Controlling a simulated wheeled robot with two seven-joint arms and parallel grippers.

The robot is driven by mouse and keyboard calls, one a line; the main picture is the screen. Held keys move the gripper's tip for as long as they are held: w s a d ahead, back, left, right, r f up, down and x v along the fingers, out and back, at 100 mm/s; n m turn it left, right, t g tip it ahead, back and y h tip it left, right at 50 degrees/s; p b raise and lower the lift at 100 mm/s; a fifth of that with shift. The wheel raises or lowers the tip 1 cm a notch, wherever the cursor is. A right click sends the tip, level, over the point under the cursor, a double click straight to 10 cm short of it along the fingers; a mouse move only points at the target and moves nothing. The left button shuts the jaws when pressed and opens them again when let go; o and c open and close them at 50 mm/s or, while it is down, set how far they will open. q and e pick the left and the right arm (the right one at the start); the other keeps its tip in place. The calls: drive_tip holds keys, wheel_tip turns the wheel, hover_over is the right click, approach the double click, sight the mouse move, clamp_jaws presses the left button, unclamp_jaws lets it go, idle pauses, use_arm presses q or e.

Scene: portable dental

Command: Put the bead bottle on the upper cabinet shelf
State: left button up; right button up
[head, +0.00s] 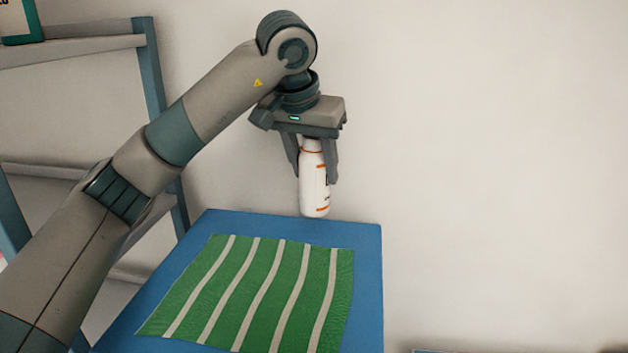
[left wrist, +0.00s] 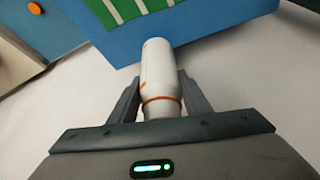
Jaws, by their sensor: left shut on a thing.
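The bead bottle (head: 314,190) is white with orange bands and some dark print. My left gripper (head: 318,170) is shut on its upper part, pointing down, with the bottle hanging upright near the far edge of the blue table. I cannot tell whether the bottle's base touches anything. The bottle also shows between the two fingers in the left wrist view (left wrist: 159,75). A shelf unit (head: 150,80) with blue-grey posts and pale shelves stands at the left, partly hidden behind my left arm. My right gripper is not in view.
The blue table (head: 367,270) carries a green cloth with pale stripes (head: 255,290). A green-edged object (head: 22,22) sits on the top shelf at the upper left. A bare pale wall fills the right side. An orange round thing (left wrist: 35,8) shows in the left wrist view.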

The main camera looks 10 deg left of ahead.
sight(314, 188)
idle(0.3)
use_arm(q)
drive_tip(key=shift+f, duration=0.15)
drive_tip(key=shift+f+p, duration=0.55)
drive_tip(key=shift+f, duration=0.1)
drive_tip(key=shift+f+p, duration=0.5)
drive_tip(key=shift+f, duration=0.7)
drive_tip(key=shift+f, duration=0.15)
drive_tip(key=o, duration=1.3)
